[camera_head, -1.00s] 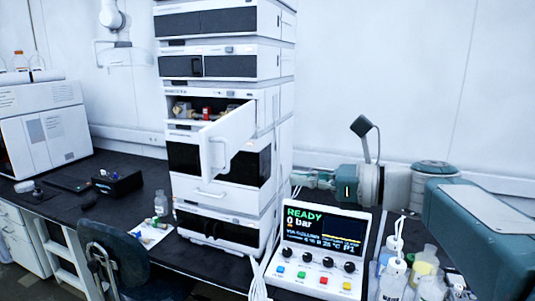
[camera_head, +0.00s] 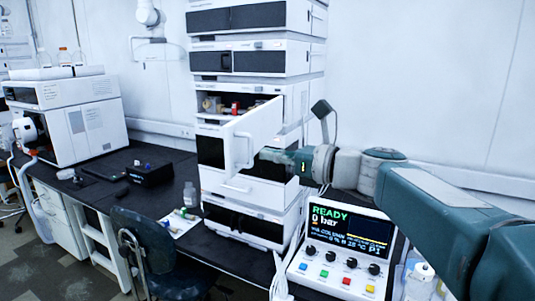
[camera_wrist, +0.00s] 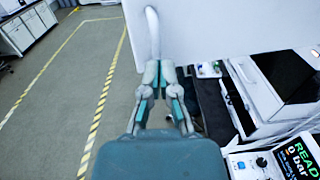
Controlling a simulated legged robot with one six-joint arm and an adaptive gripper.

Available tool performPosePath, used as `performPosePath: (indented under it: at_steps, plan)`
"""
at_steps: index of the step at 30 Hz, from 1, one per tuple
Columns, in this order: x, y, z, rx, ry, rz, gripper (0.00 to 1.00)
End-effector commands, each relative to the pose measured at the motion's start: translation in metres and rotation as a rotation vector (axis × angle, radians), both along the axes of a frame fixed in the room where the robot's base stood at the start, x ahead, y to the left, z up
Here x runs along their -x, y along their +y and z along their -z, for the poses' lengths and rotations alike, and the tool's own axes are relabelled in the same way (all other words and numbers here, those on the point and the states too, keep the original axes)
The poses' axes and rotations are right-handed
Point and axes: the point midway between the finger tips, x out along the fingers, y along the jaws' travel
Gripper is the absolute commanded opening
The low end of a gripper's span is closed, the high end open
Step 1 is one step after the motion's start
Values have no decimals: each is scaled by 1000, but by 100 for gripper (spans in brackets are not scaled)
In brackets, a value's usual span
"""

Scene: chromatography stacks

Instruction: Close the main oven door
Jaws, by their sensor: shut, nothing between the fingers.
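The main oven door (camera_head: 262,122) is a white panel swung open from the middle of the instrument stack, with its free edge toward me. Its white handle (camera_head: 243,150) is on the outer face. My gripper (camera_head: 262,157) is at the door's lower outer side, near the handle; its fingertips are hard to make out there. In the wrist view, the fingers of my gripper (camera_wrist: 158,70) are closed together and empty, at the lower end of the curved white handle (camera_wrist: 153,32). I cannot tell whether they touch it. The door panel (camera_wrist: 190,22) shows behind and right.
The open oven compartment (camera_head: 215,103) holds small red and yellowish fittings. A controller reading READY (camera_head: 338,240) stands below my arm. A small bottle (camera_head: 191,195) stands on the dark bench left of the stack. A chair (camera_head: 143,245) is in front.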

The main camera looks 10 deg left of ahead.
Motion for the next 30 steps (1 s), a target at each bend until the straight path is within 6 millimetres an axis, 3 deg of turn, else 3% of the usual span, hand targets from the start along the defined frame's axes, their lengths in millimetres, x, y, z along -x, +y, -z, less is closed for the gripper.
performPosePath:
  at_steps: [4, 17, 23, 30]
  plan:
    - [-2, 9, 1, 1, 0, -2, 0]
    - [-3, 9, 0, -1, 0, -2, 0]
    - [-5, 36, 1, 1, 0, -5, 0]
    - [-13, 91, 1, 1, 0, -5, 0]
